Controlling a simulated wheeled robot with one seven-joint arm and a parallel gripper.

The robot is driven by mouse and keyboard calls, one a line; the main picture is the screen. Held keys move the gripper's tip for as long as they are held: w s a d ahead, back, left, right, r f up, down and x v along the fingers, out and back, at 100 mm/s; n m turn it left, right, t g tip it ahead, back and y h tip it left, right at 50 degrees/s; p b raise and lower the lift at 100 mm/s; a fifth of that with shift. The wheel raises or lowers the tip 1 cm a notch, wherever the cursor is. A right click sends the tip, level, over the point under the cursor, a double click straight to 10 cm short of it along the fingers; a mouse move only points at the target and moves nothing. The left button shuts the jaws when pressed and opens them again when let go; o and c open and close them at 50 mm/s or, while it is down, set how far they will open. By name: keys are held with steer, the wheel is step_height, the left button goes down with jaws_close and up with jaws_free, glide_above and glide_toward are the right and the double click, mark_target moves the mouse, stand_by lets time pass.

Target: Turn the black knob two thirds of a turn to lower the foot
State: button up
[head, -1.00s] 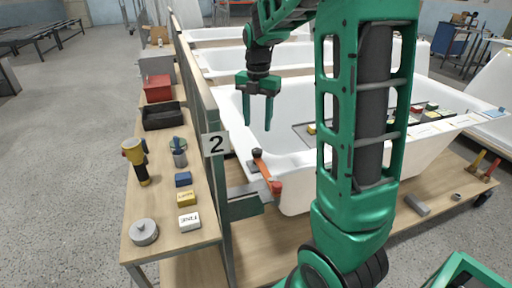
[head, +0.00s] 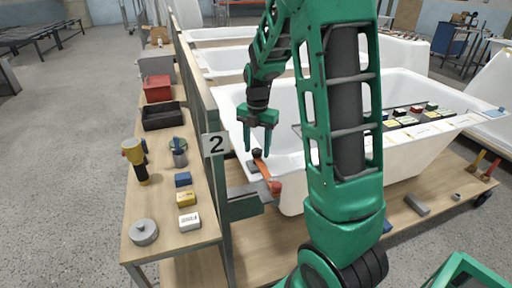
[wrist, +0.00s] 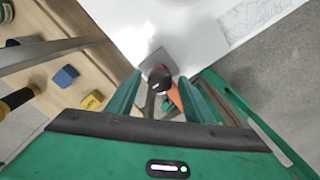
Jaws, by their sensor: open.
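The black knob (head: 257,153) sits at the far end of an orange bar (head: 265,170) at the near left corner of the white bathtub (head: 285,190). A red knob (head: 276,188) is at the bar's near end. My gripper (head: 257,147) is open and points down, with its fingertips just above or around the black knob. In the wrist view the black knob (wrist: 158,75) shows between the two green fingers, with a gap on each side. I cannot tell whether the fingertips reach down beside it. The foot cannot be made out.
A wooden side table (head: 160,215) on the left holds a yellow-black tool (head: 136,160), small blocks and bins. An upright post with a "2" sign (head: 214,144) stands close left of my gripper. A tray of small blocks (head: 410,118) lies across the tub.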

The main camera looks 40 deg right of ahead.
steer(key=c, duration=1)
steer(key=shift+d, duration=0.15)
steer(key=shift+c, duration=0.2)
